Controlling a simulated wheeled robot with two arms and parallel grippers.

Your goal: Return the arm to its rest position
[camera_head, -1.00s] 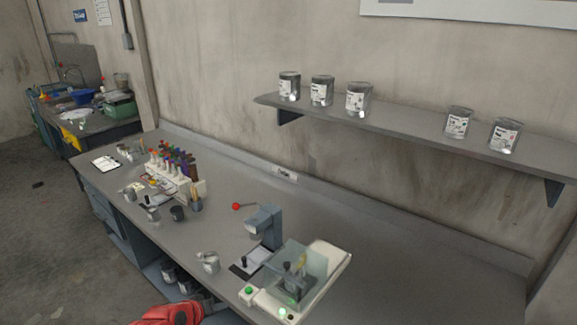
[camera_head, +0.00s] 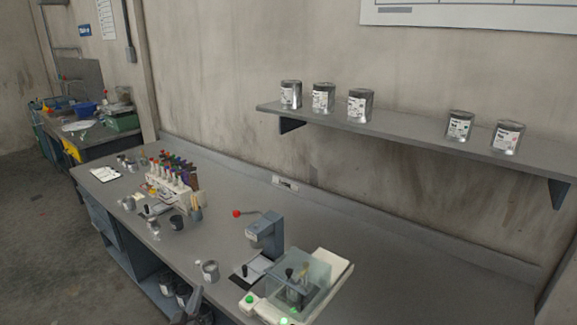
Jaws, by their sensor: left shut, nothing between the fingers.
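My left gripper (camera_head: 188,310) shows only as a dark, narrow tip at the bottom edge, in front of the bench's front side. It is shut and empty, and the rest of that arm is out of the picture. My right gripper is not in view.
The grey workbench (camera_head: 330,220) carries a small metal can (camera_head: 209,270), a press with a red-knobbed lever (camera_head: 262,232), a machine with a clear guard (camera_head: 300,275) and a rack of colourful tubes (camera_head: 173,178). Several cans stand on the wall shelf (camera_head: 400,122). The bench's back middle is clear.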

